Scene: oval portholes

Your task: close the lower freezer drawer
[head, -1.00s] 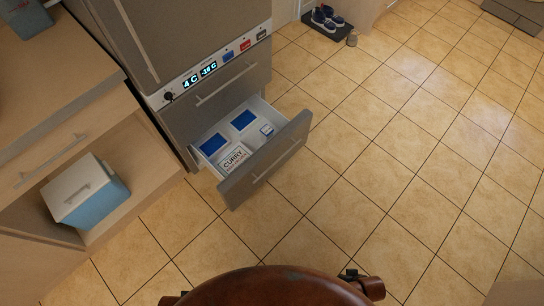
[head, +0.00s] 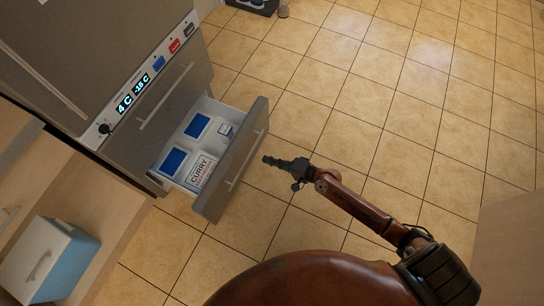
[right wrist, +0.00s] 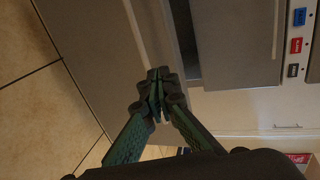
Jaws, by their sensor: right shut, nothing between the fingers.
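The lower freezer drawer (head: 236,162) stands pulled out of the grey fridge-freezer in the head view. It holds blue packs, a box marked CURRY (head: 200,171) and a small blue and white box. Its front carries a long bar handle (head: 246,164). My right gripper (head: 267,160) is shut and empty, just outside the drawer front near the handle; I cannot tell if it touches. In the right wrist view the shut fingers (right wrist: 157,80) point toward a grey panel, which looks like the drawer front (right wrist: 95,55). My left gripper is not in view.
The upper freezer drawer (head: 160,115) is closed below the display panel. A dark shoe mat (head: 255,8) lies at the back. The tiled floor right of the drawer is clear.

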